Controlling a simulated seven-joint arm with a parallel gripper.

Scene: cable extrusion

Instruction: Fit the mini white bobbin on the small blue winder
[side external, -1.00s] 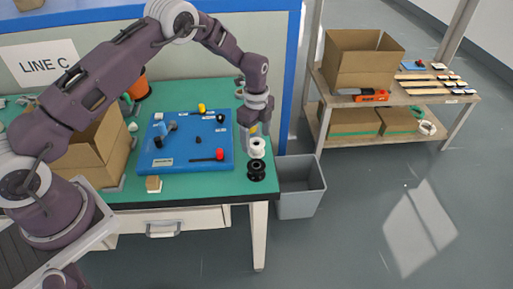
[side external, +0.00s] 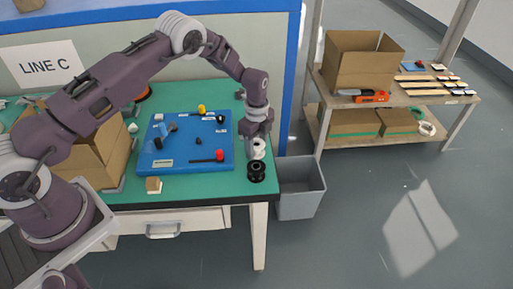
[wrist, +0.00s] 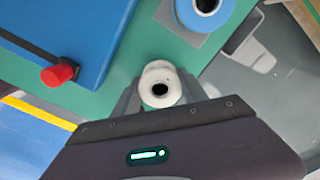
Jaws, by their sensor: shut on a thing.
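The mini white bobbin (wrist: 160,86) stands between my fingers in the wrist view, its dark centre hole facing the camera. In the side view the bobbin (side external: 259,149) is at the table's right edge, partly covered by my gripper (side external: 257,142). My gripper is shut on it; I cannot tell whether it is clear of the table. The blue board (side external: 185,158) lies to the left. Two small blue posts, one upright (side external: 162,131) and one tilted (side external: 172,127), stand on its left part. I cannot tell which is the small blue winder.
A black bobbin (side external: 256,170) stands just in front of the white one. A red knob (wrist: 57,75) sits near the board's front right corner. A grey bin (side external: 300,190) stands right of the table.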

